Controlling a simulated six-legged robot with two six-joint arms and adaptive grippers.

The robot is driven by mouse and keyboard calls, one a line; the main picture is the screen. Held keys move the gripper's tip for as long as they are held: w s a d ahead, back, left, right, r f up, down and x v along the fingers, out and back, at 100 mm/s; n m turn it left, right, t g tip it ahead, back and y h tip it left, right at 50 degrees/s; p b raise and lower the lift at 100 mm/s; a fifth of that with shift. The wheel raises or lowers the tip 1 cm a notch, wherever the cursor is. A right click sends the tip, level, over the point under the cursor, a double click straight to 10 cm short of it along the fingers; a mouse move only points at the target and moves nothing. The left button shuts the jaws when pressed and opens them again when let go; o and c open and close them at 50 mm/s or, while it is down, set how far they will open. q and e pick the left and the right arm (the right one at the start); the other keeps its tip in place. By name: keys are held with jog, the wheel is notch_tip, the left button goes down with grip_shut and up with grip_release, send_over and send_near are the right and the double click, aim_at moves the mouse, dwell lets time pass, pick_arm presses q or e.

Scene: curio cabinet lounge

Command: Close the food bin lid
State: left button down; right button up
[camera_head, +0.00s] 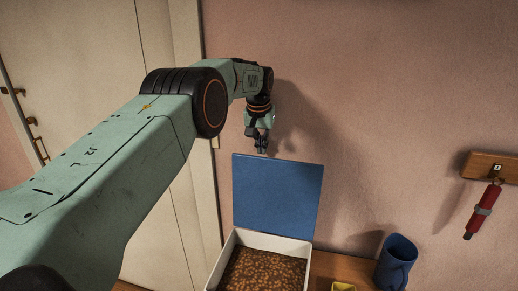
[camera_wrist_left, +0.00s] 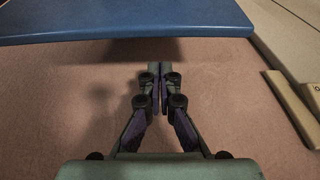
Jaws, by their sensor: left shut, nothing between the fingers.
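The food bin (camera_head: 226,254) is a white box filled with brown kibble, at the bottom of the head view. Its blue lid (camera_head: 277,195) stands open, roughly upright, at the back of the bin near the pink wall. My left gripper (camera_head: 263,151) is shut and empty, just above the lid's top edge in the head view. In the left wrist view my left gripper (camera_wrist_left: 159,68) has its fingers together, and the blue lid (camera_wrist_left: 120,20) spans the top of the picture. I cannot tell whether the fingertips touch the lid. My right gripper is not in view.
A blue mug (camera_head: 396,262) stands on the wooden surface (camera_head: 340,268) right of the bin, with a small yellow item (camera_head: 343,287) between them. A red tool (camera_head: 483,210) hangs from a wooden wall rack (camera_head: 491,166). A pale door (camera_head: 90,60) is at left.

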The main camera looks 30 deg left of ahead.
pick_arm(q)
jog(key=shift+s+d+r+p, duration=0.1)
jog(key=shift+s+d+p, duration=0.15)
jog(key=shift+s, duration=0.6)
jog(key=shift+s+d+r+p, duration=0.1)
jog(key=shift+s+d, duration=0.1)
jog(key=shift+s, duration=0.6)
